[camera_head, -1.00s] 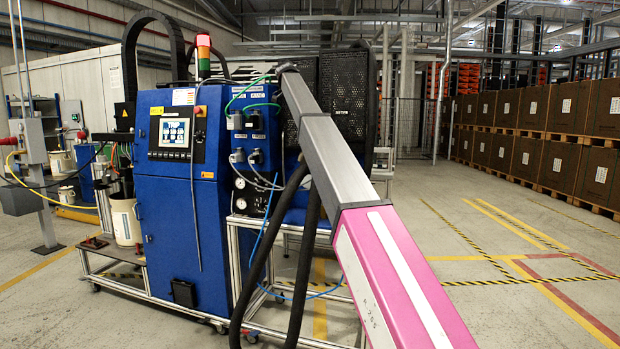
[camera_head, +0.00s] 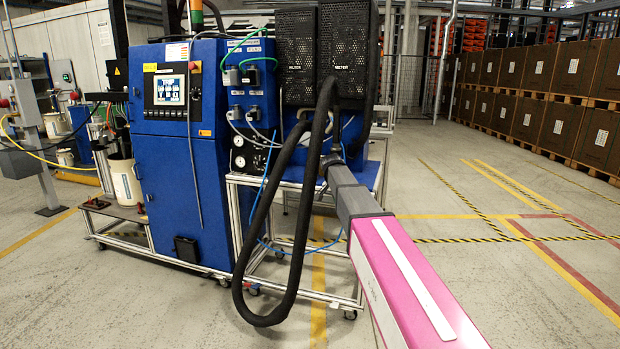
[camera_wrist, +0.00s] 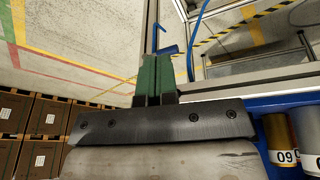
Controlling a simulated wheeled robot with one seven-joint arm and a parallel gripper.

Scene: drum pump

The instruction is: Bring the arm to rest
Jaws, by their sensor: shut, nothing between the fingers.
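My arm, with its pink and grey links, reaches from the bottom right of the head view up to the blue-topped stand (camera_head: 362,178). My gripper is not clearly visible at its far end there. In the wrist view, my gripper (camera_wrist: 158,62) shows two green fingers pressed together, shut and empty. Near the fingertips in the picture is a blue bent part (camera_wrist: 168,50); I cannot tell whether they touch. The thick black hose (camera_head: 262,318) hangs in a loop in front of the stand, beside my arm.
The blue cabinet (camera_head: 180,200) with a screen stands left of the stand. Two black perforated boxes (camera_head: 342,50) are above it. Numbered cylinders (camera_wrist: 280,140) are at right in the wrist view. Stacked brown boxes (camera_head: 545,130) line the right. Floor at right is clear.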

